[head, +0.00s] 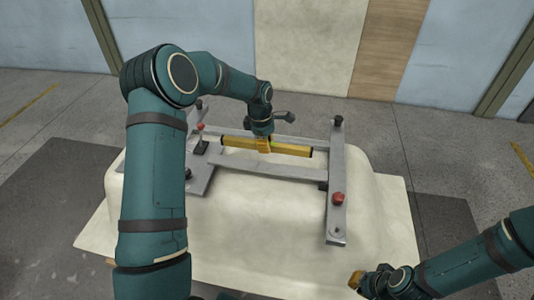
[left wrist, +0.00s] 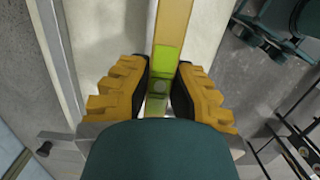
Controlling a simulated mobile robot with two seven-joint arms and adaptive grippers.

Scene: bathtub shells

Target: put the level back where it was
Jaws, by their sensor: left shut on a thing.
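The level is a yellow bar with dark ends (head: 292,149), lying lengthwise along the far rail of a grey metal frame (head: 265,172) on the upturned tub shell. My left gripper (head: 263,146) is shut on the level near its middle. In the left wrist view the level (left wrist: 174,25), with its green vial, runs between the two yellow fingers of my left gripper (left wrist: 160,88). I cannot tell whether the level touches the rail or hangs just above it. My right gripper (head: 357,280) is low at the right, apart from the shell; its opening is not clear.
The cream tub shell (head: 270,215) has a wide flange. Red knobs (head: 339,198) and dark knobs stand up from the frame, with a crossbar at the right end. Concrete floor lies around the shell, and panels lean on the wall behind.

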